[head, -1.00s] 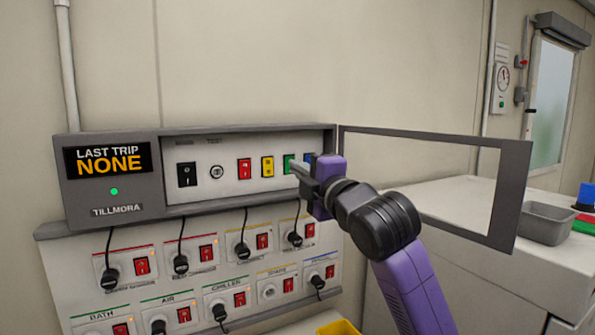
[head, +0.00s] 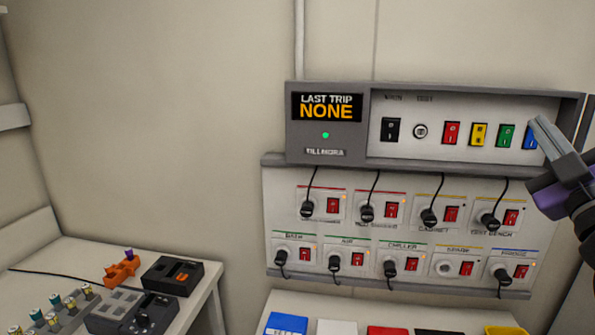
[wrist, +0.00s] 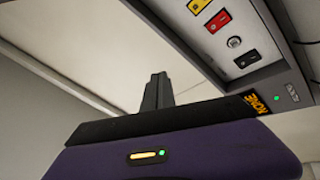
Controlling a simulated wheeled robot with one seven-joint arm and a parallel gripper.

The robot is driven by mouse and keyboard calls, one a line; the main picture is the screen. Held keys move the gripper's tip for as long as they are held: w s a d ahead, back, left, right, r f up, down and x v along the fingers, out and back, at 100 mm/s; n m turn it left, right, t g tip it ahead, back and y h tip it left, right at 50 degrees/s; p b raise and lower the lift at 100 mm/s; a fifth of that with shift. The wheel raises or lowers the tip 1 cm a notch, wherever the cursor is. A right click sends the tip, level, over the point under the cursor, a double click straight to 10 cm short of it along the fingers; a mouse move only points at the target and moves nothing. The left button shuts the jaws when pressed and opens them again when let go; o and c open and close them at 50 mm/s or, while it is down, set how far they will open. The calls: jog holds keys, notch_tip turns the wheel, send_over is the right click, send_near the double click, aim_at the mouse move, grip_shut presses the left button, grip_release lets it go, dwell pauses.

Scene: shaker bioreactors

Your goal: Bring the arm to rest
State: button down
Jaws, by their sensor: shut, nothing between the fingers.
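My gripper (head: 545,135) is at the right edge of the head view, in front of the right end of the breaker panel (head: 340,155). Its fingers are together with nothing between them, and they overlap the blue switch (head: 529,138) in the picture. Whether they touch the panel I cannot tell. The wrist view shows the closed fingers (wrist: 157,92) pointing up past the purple gripper body, with the panel's red switch (wrist: 219,21) and black switch (wrist: 247,59) at the upper right. Most of my arm is outside the head view.
Below the panel, a socket board (head: 395,288) holds several plugs with cords and red switches. A bench at the left carries a dark device (head: 132,314), an orange piece (head: 122,271) and several small vials. Coloured bins (head: 287,324) stand at the bottom.

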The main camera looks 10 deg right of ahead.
jog(key=s+a+f+m+g+h, duration=0.1)
jog(key=s+a+f+m, duration=0.35)
jog(key=f, duration=0.45)
jog(key=s+a+f+m, duration=0.3)
jog(key=s+f, duration=0.2)
jog(key=f, duration=0.3)
jog(key=s+a+f+m+g+h, duration=0.1)
jog(key=s+a+f+m, duration=0.3)
jog(key=f, duration=0.5)
jog(key=s+a+f+n+g+y, duration=0.1)
jog(key=s+a+f+g+y, duration=0.1)
jog(key=s+f, duration=0.3)
jog(key=s+a+f+n+g+y, duration=0.1)
jog(key=s+a+f, duration=0.4)
jog(key=s, duration=0.6)
jog(key=s+a+f+n+g+y, duration=0.1)
jog(key=s+a+f+g+y, duration=0.2)
jog(key=s+f, duration=0.3)
jog(key=s+y, duration=0.1)
jog(key=s, duration=0.1)
jog(key=shift+s+a+f+y, duration=0.25)
jog(key=shift+s+a+y, duration=0.05)
jog(key=shift+s, duration=0.1)
jog(key=shift+n, duration=0.25)
